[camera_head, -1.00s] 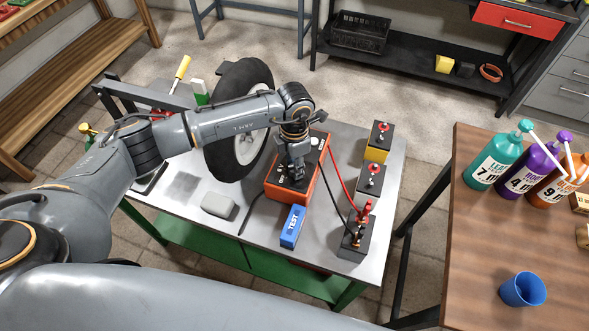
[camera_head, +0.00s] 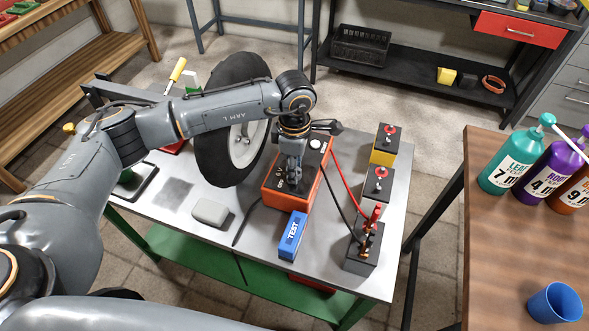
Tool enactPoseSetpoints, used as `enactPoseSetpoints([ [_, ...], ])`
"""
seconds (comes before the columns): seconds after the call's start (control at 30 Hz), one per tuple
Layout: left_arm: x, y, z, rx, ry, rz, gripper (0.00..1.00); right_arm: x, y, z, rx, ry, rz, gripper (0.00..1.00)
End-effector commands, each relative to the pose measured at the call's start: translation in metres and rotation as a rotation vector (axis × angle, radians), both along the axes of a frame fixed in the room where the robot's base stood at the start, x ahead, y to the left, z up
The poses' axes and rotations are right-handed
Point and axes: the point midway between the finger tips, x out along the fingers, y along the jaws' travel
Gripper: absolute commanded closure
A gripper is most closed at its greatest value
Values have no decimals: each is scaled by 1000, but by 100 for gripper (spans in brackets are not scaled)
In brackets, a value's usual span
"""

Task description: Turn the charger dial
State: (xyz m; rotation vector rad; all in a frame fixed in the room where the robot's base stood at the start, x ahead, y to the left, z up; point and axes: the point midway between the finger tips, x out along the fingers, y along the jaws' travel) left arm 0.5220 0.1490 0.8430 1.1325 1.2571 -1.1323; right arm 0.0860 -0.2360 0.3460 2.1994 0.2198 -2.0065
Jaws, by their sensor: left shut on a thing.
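The orange charger (camera_head: 310,185) with a dark top panel sits on the metal workbench (camera_head: 205,240). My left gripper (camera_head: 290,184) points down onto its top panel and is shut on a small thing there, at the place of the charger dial. The fingers and wrist hide most of the dial, so its angle cannot be told. A red cable and a black cable run from the charger to a dark battery (camera_head: 362,255) with clamps on top. A blue TEST box (camera_head: 293,236) lies in front of the charger. My right gripper is not in view.
A tire (camera_head: 222,150) stands behind my left arm, close to the charger. A grey block (camera_head: 211,212) lies at the front left. A wooden table (camera_head: 500,260) stands at the right.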

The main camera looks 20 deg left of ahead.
Motion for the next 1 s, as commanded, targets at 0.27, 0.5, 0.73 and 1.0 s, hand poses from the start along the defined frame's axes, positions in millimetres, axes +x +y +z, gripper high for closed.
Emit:
enactPoseSetpoints([
  [0.27, 0, 0, 0, 0, 0, -8, 99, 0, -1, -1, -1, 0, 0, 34],
  [0.5, 0, 0, 1, 0, -1, -7, 55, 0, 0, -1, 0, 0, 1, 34],
  [0.73, 0, 0, 0, 0, 0, -7, 45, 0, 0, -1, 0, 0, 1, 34],
  [1.0, 1, 0, 13, -3, -3, -7, 45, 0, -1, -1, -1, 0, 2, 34],
])
